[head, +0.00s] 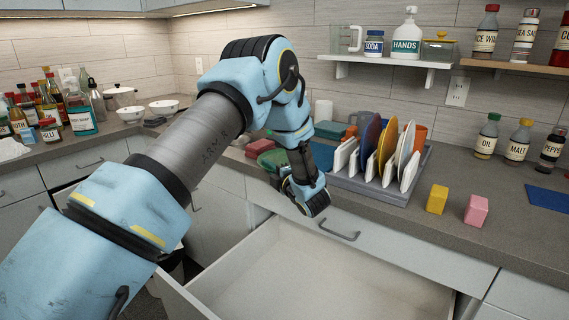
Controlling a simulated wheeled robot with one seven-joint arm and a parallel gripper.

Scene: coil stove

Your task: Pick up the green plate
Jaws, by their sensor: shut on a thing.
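A dark green piece (274,158), which I take to be the green plate, shows at the left of my wrist, above the counter's front edge. Only part of it is visible; my arm covers the rest. My gripper (277,175) is beside it, turned left and mostly hidden by the wrist. It is shut on the green plate, though the finger contact itself is not clear. I cannot tell whether the plate touches the counter.
A grey dish rack (360,188) with several white, blue and orange plates stands right of my wrist. A yellow block (437,199) and a pink block (476,210) lie on the counter. An open, empty drawer (320,285) juts out below. Bottles stand at the back left.

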